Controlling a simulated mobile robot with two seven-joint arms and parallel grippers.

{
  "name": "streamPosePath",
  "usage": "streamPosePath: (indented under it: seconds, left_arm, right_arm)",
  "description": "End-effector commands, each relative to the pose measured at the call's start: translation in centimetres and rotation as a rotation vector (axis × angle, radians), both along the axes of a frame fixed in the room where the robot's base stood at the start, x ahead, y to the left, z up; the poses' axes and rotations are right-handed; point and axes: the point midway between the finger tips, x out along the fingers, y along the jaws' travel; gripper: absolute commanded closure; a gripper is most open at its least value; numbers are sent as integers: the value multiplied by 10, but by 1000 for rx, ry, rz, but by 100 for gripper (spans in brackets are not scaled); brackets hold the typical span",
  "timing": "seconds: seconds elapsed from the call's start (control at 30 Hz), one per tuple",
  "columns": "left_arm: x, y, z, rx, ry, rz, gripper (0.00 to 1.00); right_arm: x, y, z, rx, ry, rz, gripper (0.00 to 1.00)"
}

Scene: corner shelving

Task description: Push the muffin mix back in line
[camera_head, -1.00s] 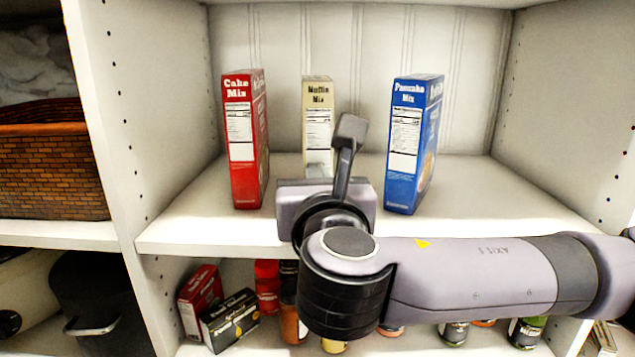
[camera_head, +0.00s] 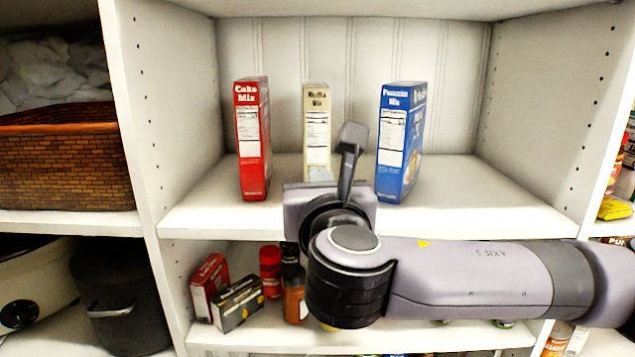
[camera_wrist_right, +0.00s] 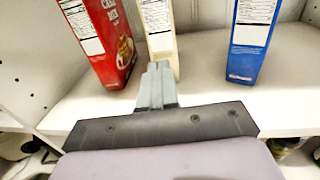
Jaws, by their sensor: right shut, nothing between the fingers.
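The muffin mix (camera_head: 316,135) is a cream box standing upright on the middle shelf (camera_head: 470,200), between two other boxes and set a little farther back than they are. The right wrist view also shows the muffin mix (camera_wrist_right: 160,35), straight beyond the fingertips of the gripper (camera_wrist_right: 157,68). The gripper is shut and empty, in front of the box. I cannot tell whether the tips touch it. My left gripper is not in view.
The red cake mix (camera_head: 252,140) stands left and the blue pancake mix (camera_head: 400,145) right of it, with gaps between. White side panels bound the shelf. Jars and small boxes (camera_head: 238,303) fill the shelf below. A brick-patterned basket (camera_head: 70,165) is at the left.

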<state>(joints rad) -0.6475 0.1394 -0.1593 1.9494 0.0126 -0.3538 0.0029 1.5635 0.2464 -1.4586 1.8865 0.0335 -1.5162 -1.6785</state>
Motion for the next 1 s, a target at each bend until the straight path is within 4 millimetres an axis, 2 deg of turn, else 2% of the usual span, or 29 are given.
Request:
streamPosePath:
  seconds: [0.3,0.5,0.73,0.87,1.0]
  left_arm:
    - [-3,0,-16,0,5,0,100]
    - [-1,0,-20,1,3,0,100]
    - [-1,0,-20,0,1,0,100]
    - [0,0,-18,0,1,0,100]
    - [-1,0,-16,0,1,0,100]
  right_arm:
    - [-62,-6,-1,1,-2,6,100]
    - [-89,-10,-1,0,0,4,100]
    - [-98,-9,-6,42,30,18,100]
    - [-93,0,-25,181,127,68,100]
    - [-86,13,-52,416,276,126,100]
